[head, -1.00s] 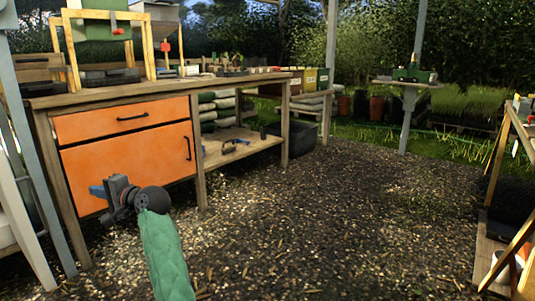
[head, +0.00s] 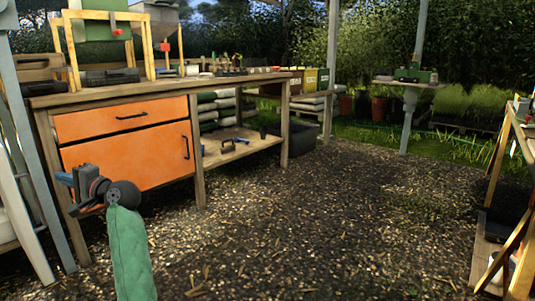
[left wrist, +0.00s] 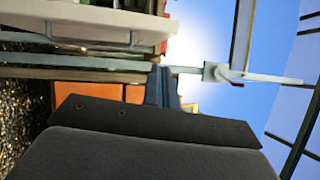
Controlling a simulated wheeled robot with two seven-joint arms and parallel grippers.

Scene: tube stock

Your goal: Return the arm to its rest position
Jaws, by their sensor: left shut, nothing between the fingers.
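My left arm, in a green sleeve, comes up from the bottom of the head view. Its gripper (head: 66,179) points left, in front of the orange cabinet under the workbench. The blue fingers are together with nothing between them. In the left wrist view the blue fingers (left wrist: 162,86) also show closed and empty, beyond the dark gripper body. My right gripper is in neither view.
The wooden workbench (head: 160,88) with its orange drawer (head: 122,118) and door stands close behind the left gripper. A pale slanted leg (head: 18,215) stands at far left. A wooden rack (head: 497,165) stands at right. The gravel floor (head: 330,220) between is clear.

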